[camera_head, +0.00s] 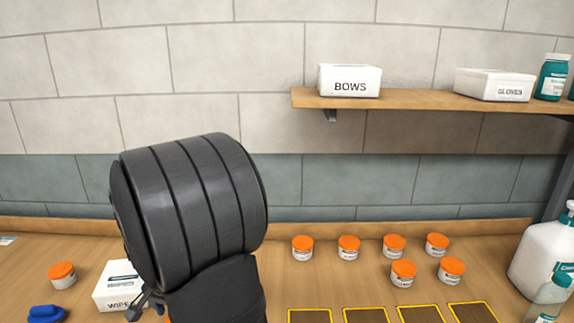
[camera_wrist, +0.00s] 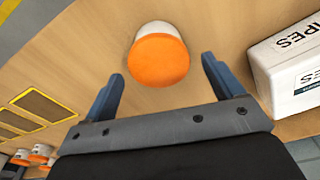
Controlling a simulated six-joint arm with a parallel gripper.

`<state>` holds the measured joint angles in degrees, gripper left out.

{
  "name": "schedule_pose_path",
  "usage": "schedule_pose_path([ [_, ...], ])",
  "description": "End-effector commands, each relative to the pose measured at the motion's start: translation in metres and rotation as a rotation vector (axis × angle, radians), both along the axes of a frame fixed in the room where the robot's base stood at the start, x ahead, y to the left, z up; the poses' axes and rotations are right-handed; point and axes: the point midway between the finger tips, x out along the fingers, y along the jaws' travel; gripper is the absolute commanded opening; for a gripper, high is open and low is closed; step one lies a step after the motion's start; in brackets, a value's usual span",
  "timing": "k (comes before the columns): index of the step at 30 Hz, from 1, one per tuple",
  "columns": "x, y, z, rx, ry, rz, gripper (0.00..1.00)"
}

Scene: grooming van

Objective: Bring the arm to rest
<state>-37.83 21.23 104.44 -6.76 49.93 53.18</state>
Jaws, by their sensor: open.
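My gripper (camera_wrist: 163,68) is open in the wrist view, its two blue-grey fingers spread with nothing held between them. A white jar with an orange lid (camera_wrist: 160,60) stands on the counter just ahead of the fingers, apart from both as far as I can see. In the head view my dark arm covers the centre left, and the gripper is mostly hidden behind it. I cannot tell which jar in the head view, if any, is the one before the fingers.
A wipes box (camera_head: 120,285) stands beside my arm; it also shows in the wrist view (camera_wrist: 290,60). A lone orange-lidded jar (camera_head: 62,276) and a blue object (camera_head: 46,314) lie left. Several jars (camera_head: 394,246) stand behind yellow-edged squares (camera_head: 365,315). A shelf (camera_head: 420,99) overhangs right.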

Motion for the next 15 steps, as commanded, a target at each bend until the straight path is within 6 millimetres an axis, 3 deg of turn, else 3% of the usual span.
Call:
schedule_pose_path([
  [10,0.0,0.0,-0.001,-0.001,0.001,0.0,0.86],
  [15,0.0,0.0,-0.016,-0.003,0.003,0.001,0.86],
])
